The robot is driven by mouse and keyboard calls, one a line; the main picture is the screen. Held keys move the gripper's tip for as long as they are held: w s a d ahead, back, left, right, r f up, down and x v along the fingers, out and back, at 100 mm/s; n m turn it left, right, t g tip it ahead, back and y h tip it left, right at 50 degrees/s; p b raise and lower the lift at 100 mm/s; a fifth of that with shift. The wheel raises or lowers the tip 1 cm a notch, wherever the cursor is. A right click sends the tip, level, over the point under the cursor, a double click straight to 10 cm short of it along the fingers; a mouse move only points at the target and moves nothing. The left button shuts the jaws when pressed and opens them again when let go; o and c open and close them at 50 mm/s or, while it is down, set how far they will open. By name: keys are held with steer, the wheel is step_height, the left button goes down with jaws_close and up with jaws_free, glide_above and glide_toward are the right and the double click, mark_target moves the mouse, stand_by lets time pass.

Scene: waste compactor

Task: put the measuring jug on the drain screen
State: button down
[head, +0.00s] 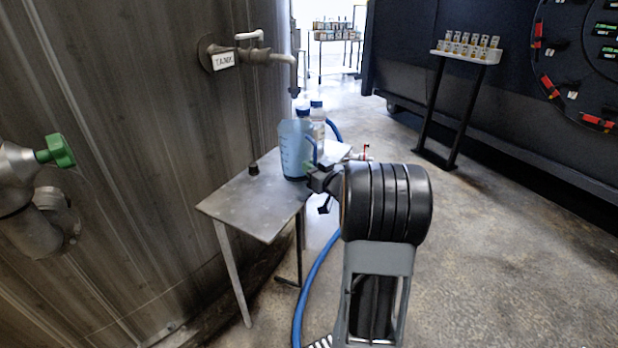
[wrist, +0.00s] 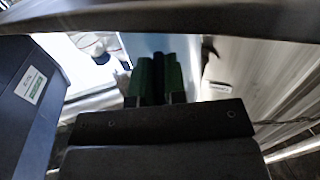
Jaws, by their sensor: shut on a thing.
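The measuring jug (head: 293,150) is a translucent blue vessel over the small metal table, below and close to the tank tap's spout. My gripper (head: 313,172) is at the jug's right side, by its handle, and is shut on it. The jug is upright; I cannot tell whether its base touches the tabletop. In the wrist view the green and dark fingers of my gripper (wrist: 158,80) reach toward a pale blue surface, probably the jug (wrist: 180,44). I cannot make out a separate drain screen in either view.
The metal table (head: 245,208) has a bare near half with a small black stopper (head: 253,169). A tap (head: 270,57) labelled TANK juts from the wall. A white bottle (head: 317,115) stands behind the jug. A blue hose (head: 314,275) runs along the floor; open floor lies to the right.

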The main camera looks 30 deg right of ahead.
steer(key=shift+f, duration=0.6)
steer(key=shift+f, duration=0.2)
steer(key=c, duration=1.2)
jaws_free()
steer(key=shift+o, duration=0.2)
steer(key=shift+r, duration=0.2)
steer(key=shift+s, duration=0.3)
steer(key=s+p, duration=0.2)
steer(key=s, duration=0.9)
steer(key=shift+s+d, duration=0.25)
steer(key=shift+d, duration=0.2)
